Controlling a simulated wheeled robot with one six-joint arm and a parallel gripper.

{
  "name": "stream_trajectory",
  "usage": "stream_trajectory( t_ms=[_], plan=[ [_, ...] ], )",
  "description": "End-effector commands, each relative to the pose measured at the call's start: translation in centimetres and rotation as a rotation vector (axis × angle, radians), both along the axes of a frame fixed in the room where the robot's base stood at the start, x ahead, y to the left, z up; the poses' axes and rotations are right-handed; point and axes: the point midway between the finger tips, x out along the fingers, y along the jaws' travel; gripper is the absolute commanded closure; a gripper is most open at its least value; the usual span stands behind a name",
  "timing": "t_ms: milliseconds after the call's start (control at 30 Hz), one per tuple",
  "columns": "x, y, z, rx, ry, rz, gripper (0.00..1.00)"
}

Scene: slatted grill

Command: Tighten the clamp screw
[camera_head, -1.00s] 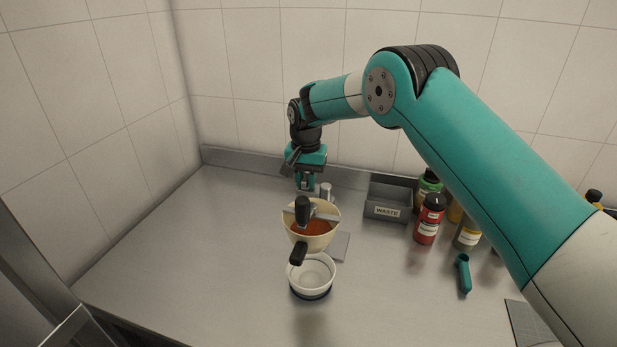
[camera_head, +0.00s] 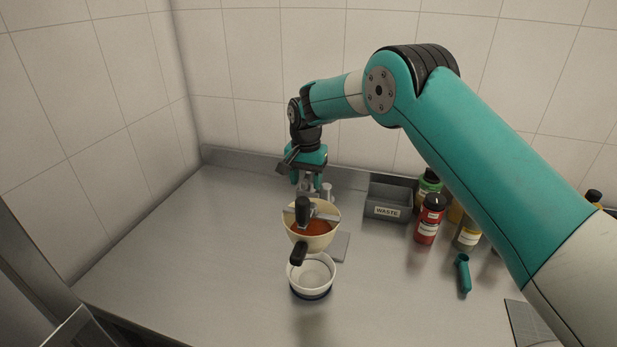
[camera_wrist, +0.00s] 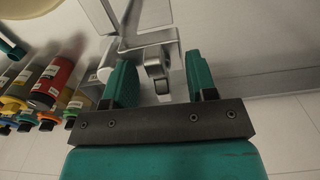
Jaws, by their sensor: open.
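A cream hopper (camera_head: 322,238) with orange contents and a black crank handle (camera_head: 298,253) stands on the steel counter. Behind it is a silver metal mount, partly hidden. In the wrist view a silver clamp bracket (camera_wrist: 149,40) carries a rounded metal piece, apparently the clamp screw (camera_wrist: 155,68). My gripper (camera_wrist: 160,72) is open, with one teal finger on each side of this piece and visible gaps to both. In the head view my gripper (camera_head: 308,187) points down behind the hopper, and its fingertips are hard to make out.
A white bowl (camera_head: 311,287) stands in front of the hopper. A grey WASTE bin (camera_head: 387,212), several bottles including a red one (camera_head: 428,222), and a teal-handled tool (camera_head: 464,274) are to the right. The left counter is clear; tiled walls stand behind and left.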

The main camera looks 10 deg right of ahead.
Motion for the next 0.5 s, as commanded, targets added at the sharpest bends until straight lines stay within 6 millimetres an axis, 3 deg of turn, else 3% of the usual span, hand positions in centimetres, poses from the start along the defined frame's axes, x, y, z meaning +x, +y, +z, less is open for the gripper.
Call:
stream_trajectory(
  t_ms=[500],
  plan=[
    [0.0, 0.0, 5.5, 0.000, -0.001, 0.001, 0.48]
  ],
)
